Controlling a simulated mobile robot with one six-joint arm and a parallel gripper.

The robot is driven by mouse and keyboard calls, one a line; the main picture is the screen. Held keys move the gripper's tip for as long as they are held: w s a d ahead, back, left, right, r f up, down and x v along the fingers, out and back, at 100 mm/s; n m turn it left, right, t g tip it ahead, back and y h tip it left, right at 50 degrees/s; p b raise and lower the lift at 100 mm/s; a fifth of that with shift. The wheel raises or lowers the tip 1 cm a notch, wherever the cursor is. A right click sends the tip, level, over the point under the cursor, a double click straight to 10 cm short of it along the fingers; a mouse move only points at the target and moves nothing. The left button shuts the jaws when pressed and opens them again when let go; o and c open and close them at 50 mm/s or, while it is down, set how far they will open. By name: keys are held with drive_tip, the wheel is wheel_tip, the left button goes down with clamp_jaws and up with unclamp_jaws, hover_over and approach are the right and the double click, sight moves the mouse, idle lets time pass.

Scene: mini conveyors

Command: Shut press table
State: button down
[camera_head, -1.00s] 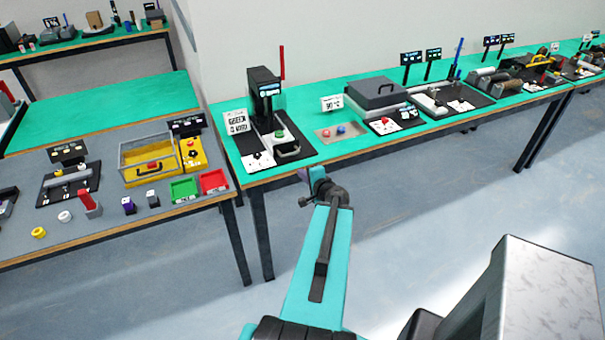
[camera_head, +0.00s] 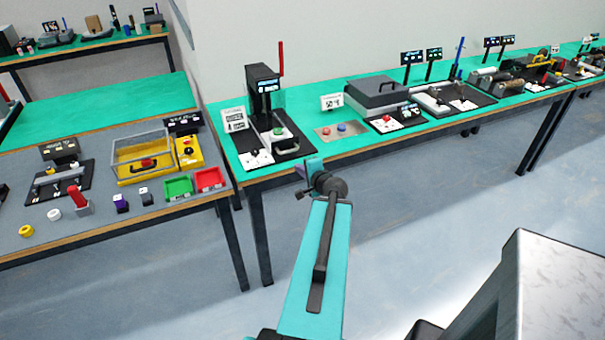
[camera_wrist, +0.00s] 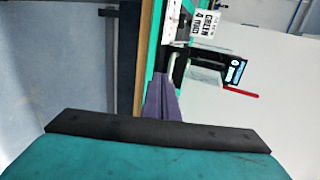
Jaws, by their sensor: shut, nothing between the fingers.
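The black press (camera_head: 264,98) with a raised red lever stands at the left end of the green bench. Its press table (camera_head: 292,152) sits low at the front, with a dark handle and a green round part behind it. It looks slid out toward the bench's front edge, but how far I cannot tell. My gripper (camera_head: 300,171) is in front of the bench's edge, just below the press table in the picture, apparently apart from it. In the wrist view its purple fingers (camera_wrist: 163,97) are together and empty, pointing toward the press (camera_wrist: 234,72).
A white sign (camera_head: 235,119) stands left of the press. A grey plate (camera_head: 338,131) with red and blue buttons and a grey lidded machine (camera_head: 386,97) are to the right. A grey bench (camera_head: 95,225) with a yellow box (camera_head: 145,157) adjoins at left. Open floor lies in front.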

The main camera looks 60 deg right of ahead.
drive_tip(key=shift+w+d+f, duration=0.1)
drive_tip(key=shift+f, duration=0.05)
drive_tip(key=shift+w+r+b+x, duration=0.15)
drive_tip(key=shift+r+x, duration=0.2)
drive_tip(key=shift+x, duration=1.4)
drive_tip(key=shift+w+r+b+x, duration=0.1)
drive_tip(key=shift+r+x, duration=0.25)
drive_tip(key=shift+x, duration=1.4)
drive_tip(key=shift+w+r+b+x, duration=0.15)
drive_tip(key=shift+r+x, duration=0.2)
drive_tip(key=shift+x, duration=1.35)
drive_tip(key=shift+d, duration=0.2)
